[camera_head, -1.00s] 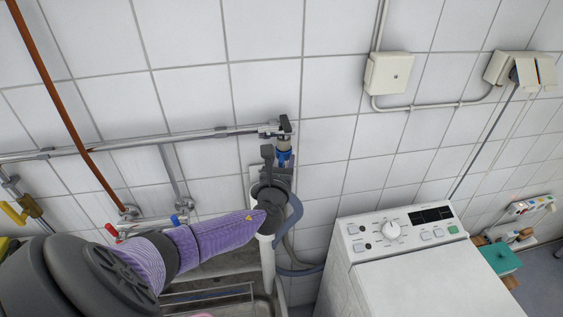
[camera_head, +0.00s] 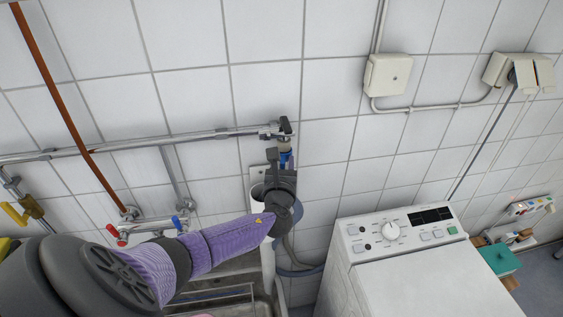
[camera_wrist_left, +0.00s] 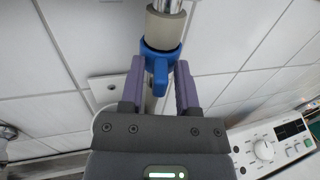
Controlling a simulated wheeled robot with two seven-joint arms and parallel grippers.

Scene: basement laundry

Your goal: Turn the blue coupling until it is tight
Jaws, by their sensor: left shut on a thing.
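The blue coupling (camera_head: 286,159) sits under the tap at the right end of the wall pipe, and my left gripper hides part of it in the head view. In the left wrist view the blue coupling (camera_wrist_left: 160,62) shows below a beige collar (camera_wrist_left: 164,28), with a blue lug pointing down. My left gripper (camera_wrist_left: 160,88) has its two purple-grey fingers on either side of the coupling and is shut on it. In the head view my left gripper (camera_head: 281,168) reaches up from below. My right gripper is not in view.
The grey wall pipe (camera_head: 200,136) runs left from the tap. A grey hose (camera_head: 293,262) hangs below, beside the sink (camera_head: 262,306). A white washing machine (camera_head: 420,275) stands at the right. A red-handled valve (camera_head: 121,233) and a blue-handled valve (camera_head: 179,222) are at the left.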

